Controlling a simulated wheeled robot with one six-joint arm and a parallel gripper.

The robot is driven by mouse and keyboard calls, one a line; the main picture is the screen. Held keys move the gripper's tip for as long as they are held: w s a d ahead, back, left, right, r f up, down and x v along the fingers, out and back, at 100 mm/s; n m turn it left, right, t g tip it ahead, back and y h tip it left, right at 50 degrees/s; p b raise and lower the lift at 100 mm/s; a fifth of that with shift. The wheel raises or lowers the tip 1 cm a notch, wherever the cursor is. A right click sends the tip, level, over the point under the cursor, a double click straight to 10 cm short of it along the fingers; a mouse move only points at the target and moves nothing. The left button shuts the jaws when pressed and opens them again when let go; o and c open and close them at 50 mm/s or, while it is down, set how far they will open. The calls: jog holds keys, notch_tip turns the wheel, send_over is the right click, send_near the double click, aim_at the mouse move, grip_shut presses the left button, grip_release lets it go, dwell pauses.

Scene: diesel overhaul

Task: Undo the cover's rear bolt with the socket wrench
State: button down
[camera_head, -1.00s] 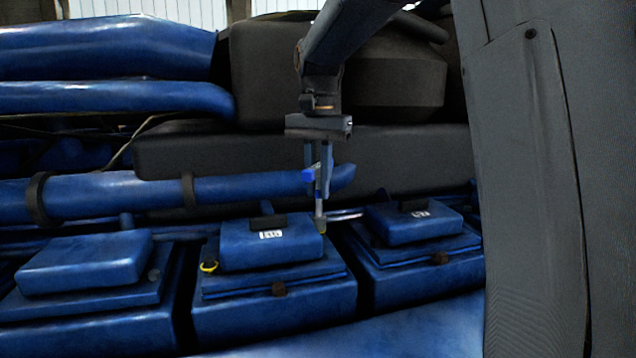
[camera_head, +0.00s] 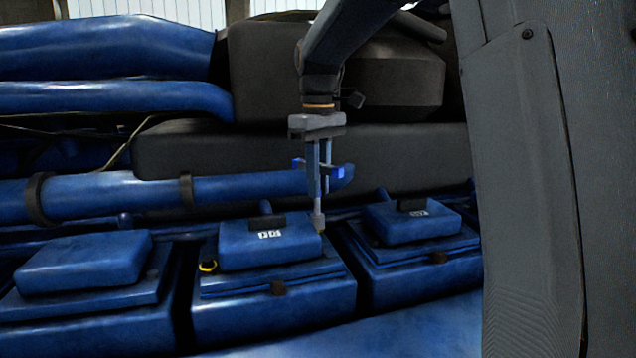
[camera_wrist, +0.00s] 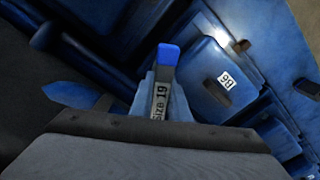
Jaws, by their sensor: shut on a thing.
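My gripper (camera_head: 318,172) is shut on the socket wrench (camera_head: 318,220) and points down. The wrench's grey socket end hangs upright at the right edge of the middle blue cover (camera_head: 240,248). Blue parts of the wrench show beside the fingers. In the wrist view the wrench (camera_wrist: 161,98) has a blue tip and a "Size 19" label. The labelled cover (camera_wrist: 203,65) is to its right there. The rear bolt is not distinguishable; the socket may hide it. I cannot tell whether the socket touches it.
Similar blue covers stand at left (camera_head: 85,262) and right (camera_head: 410,224). A yellow ring (camera_head: 208,266) is at the middle cover's left, and a brown knob (camera_head: 278,288) is in front. A blue pipe (camera_head: 110,190) and dark housing (camera_head: 390,155) lie behind.

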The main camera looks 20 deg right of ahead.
jog(key=n, duration=0.7)
jog(key=shift+w+r, duration=0.1)
jog(key=shift+w, duration=0.05)
jog(key=n, duration=0.3)
jog(key=shift+d+n, duration=0.1)
jog(key=shift+n, duration=0.3)
jog(key=n, duration=0.3)
jog(key=shift+n, duration=0.4)
